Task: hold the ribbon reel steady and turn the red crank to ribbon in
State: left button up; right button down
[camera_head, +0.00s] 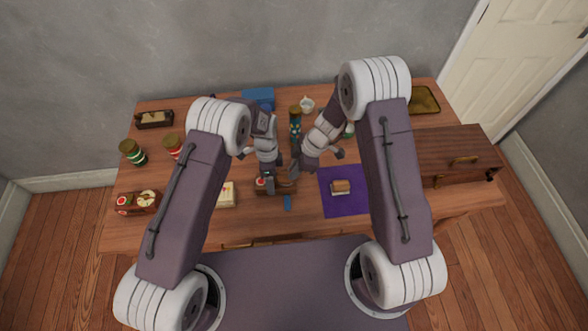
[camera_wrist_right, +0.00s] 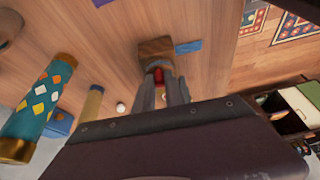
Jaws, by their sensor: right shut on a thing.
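The ribbon reel (camera_head: 262,188) is a small wooden piece on the table in front of me, with a red spot at its left. A blue ribbon (camera_head: 287,203) lies at its front. My left gripper (camera_head: 269,182) reaches down onto the reel from behind; its finger gap is too small to judge. My right gripper (camera_head: 292,175) is beside it at the reel's right end. In the right wrist view the reel's wooden end (camera_wrist_right: 157,47) and ribbon (camera_wrist_right: 188,47) show beyond my right fingers (camera_wrist_right: 160,88). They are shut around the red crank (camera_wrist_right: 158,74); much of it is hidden.
A purple mat (camera_head: 333,203) with a small block lies to the right, near a wooden chest (camera_head: 458,150). A patterned tube (camera_head: 295,122) stands behind the grippers. Jars (camera_head: 132,153), a cream box (camera_head: 226,196) and another wooden piece (camera_head: 139,203) are at left.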

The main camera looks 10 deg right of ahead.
jog(key=m, duration=0.2)
jog(key=s+m+t, duration=0.1)
jog(key=m, duration=0.1)
jog(key=m+t, duration=0.1)
jog(key=m, duration=0.1)
jog(key=shift+s+a+h, duration=0.2)
jog(key=shift+a+h, duration=0.15)
jog(key=shift+h, duration=0.05)
jog(key=shift+s+a+r+m+t+h, duration=0.1)
jog(key=shift+m+t+h, duration=0.15)
jog(key=shift+m, duration=0.5)
jog(key=shift+s+a+f+m+t+h, duration=0.1)
jog(key=shift+a+m+t+h, duration=0.1)
jog(key=shift+m, duration=0.5)
jog(key=shift+s+a+r+m+t+h, duration=0.15)
jog(key=shift+m+t, duration=0.1)
jog(key=shift+m, duration=0.5)
jog(key=c, duration=1.4)
grip_release()
jog(key=shift+d, duration=0.1)
jog(key=v, duration=0.7)
jog(key=shift+s+r, duration=0.1)
jog(key=shift+r, duration=0.1)
